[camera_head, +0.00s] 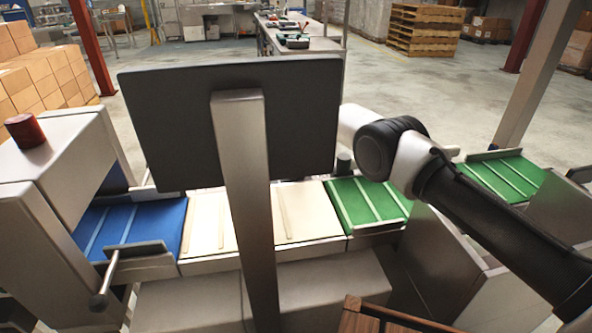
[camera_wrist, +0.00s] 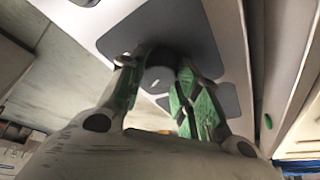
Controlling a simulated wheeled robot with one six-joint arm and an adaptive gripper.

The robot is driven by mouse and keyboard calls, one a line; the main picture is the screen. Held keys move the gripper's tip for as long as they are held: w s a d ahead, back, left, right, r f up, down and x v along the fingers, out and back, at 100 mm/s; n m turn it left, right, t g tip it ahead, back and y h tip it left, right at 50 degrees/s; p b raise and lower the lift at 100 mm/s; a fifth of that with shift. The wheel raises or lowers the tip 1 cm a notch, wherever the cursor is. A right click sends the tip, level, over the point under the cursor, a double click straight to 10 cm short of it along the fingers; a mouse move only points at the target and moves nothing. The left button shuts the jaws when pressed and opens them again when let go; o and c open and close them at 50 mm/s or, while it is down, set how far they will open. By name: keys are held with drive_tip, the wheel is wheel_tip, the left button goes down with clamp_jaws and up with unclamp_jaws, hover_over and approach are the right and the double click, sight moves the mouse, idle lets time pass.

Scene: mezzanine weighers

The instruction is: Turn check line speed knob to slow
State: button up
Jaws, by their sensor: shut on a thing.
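A dark round knob (camera_wrist: 159,79) with a small white mark sits on a dark grey plate (camera_wrist: 190,25) of a pale panel in the wrist view. My gripper (camera_wrist: 157,66) is shut on the knob, with one finger on each side of it. The fingers cover its left and right sides. Any speed labels around the knob are not readable. In the head view my arm comes in from the right and passes behind the dark screen, so neither my gripper nor the knob shows there.
The dark screen (camera_head: 300,120) on a metal post (camera_head: 243,180) stands close in front. Behind it run a blue belt (camera_head: 150,222), a cream belt (camera_head: 305,205) and green belts (camera_head: 365,200). A metal housing with a red cap (camera_head: 25,131) stands at left.

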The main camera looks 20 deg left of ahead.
drive_tip(key=shift+n, duration=0.4)
drive_tip(key=o, duration=1)
drive_tip(key=v, duration=1.2)
drive_tip(key=shift+w, duration=0.2)
drive_tip(key=shift+d, duration=0.1)
